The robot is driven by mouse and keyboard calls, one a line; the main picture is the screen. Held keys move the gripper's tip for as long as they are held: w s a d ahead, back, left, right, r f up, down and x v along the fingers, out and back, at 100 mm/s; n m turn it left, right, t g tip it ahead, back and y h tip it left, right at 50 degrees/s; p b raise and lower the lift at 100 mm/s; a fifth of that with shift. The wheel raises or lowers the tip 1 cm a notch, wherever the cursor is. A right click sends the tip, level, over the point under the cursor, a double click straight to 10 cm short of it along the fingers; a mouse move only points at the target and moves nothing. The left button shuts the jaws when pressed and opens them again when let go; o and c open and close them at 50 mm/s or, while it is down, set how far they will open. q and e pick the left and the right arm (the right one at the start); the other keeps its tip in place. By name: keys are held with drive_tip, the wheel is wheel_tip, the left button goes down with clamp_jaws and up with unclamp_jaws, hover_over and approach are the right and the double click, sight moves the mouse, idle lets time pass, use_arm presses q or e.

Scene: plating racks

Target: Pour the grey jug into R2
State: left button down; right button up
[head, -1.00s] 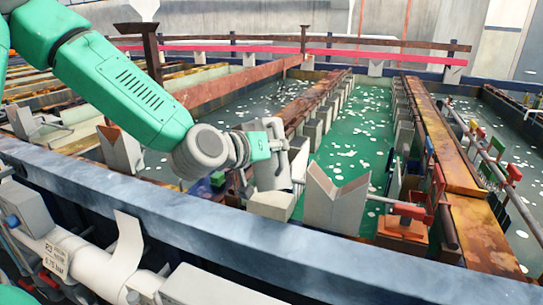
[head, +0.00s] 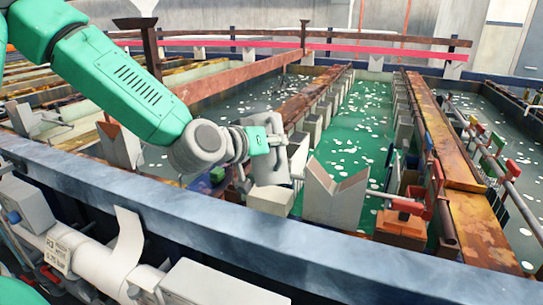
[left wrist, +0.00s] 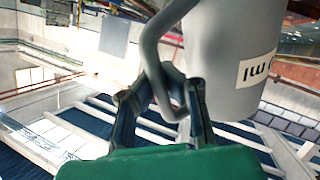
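The grey jug (head: 270,169) hangs from my left gripper (head: 287,143) above the near end of the tanks, by a pale V-notched block (head: 335,195). The left wrist view shows the jug's grey body (left wrist: 235,45) with a white label ending in "ml", upside down. Its bent handle (left wrist: 152,45) passes between the dark fingers of the left gripper (left wrist: 160,85), which are closed around it. The jug's mouth and contents are hidden. I can read no R2 mark in these frames. My right gripper is not in view.
A green-liquid tank (head: 355,135) with floating white flecks lies in the middle, between rusty beams. A blue-grey rail (head: 200,205) crosses the front. A pipe labelled R3 (head: 75,250) lies in front of it. Coloured valve handles (head: 437,180) stand at right.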

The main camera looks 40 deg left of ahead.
use_arm(q)
drive_tip(key=shift+d+r, duration=0.2)
drive_tip(key=shift+d, duration=0.2)
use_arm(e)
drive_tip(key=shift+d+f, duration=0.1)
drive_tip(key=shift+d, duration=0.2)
use_arm(q)
drive_tip(key=shift+w+a+r+n+g+p, duration=0.15)
drive_tip(key=shift+a+n+g+p, duration=0.15)
drive_tip(key=shift+a+p, duration=0.5)
drive_tip(key=shift+d+r+h+p, duration=0.1)
drive_tip(key=shift+d+h+p, duration=0.2)
drive_tip(key=shift+p, duration=0.55)
drive_tip(key=shift+g, duration=0.3)
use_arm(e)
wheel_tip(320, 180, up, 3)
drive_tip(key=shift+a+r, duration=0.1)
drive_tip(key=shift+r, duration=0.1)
use_arm(q)
drive_tip(key=shift+a, duration=0.1)
drive_tip(key=shift+d, duration=0.25)
